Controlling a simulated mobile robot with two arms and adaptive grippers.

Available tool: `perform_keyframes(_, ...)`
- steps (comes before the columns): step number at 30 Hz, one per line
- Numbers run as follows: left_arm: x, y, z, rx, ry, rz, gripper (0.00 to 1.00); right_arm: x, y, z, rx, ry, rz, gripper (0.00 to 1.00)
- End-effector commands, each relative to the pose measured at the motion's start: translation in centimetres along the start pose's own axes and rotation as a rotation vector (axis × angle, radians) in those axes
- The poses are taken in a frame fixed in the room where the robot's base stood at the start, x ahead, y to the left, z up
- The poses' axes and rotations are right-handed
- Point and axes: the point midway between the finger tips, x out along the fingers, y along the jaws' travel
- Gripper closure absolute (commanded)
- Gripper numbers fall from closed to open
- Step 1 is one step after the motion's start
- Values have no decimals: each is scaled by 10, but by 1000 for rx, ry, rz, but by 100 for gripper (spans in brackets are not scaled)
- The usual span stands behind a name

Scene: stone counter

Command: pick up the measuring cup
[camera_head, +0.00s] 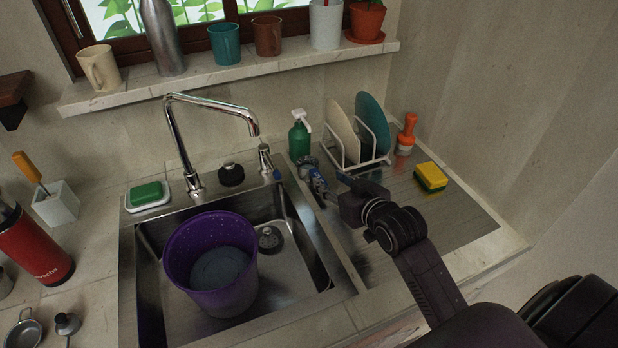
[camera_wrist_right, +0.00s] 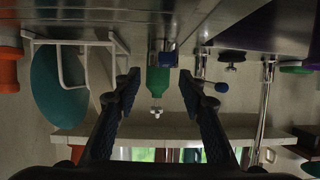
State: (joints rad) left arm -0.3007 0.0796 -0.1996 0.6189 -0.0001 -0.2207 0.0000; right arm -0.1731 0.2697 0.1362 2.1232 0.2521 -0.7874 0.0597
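The green soap bottle (camera_wrist_right: 158,82) shows beyond the fingers. My left gripper is not in view.
A purple bucket (camera_head: 212,270) stands in the sink (camera_head: 150,300). A red canister (camera_head: 35,245) and a small metal item (camera_head: 67,324) are near the cup. A plate rack (camera_head: 350,155), yellow sponge (camera_head: 431,177) and tall faucet (camera_head: 182,140) stand around. Some drainboard is clear.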

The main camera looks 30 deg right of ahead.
Motion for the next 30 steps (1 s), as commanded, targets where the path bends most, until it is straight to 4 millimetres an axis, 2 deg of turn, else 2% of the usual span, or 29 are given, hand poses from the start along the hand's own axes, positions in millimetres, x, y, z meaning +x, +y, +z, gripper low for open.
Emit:
perform_keyframes(8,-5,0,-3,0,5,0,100,25,-2,-1,2,0,0,62)
perform_keyframes(18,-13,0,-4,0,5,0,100,66,-8,2,1,0,0,62)
perform_keyframes(28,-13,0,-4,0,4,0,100,71,-8,4,0,0,0,62)
perform_keyframes(30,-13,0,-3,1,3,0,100,71,-8,4,0,0,0,69)
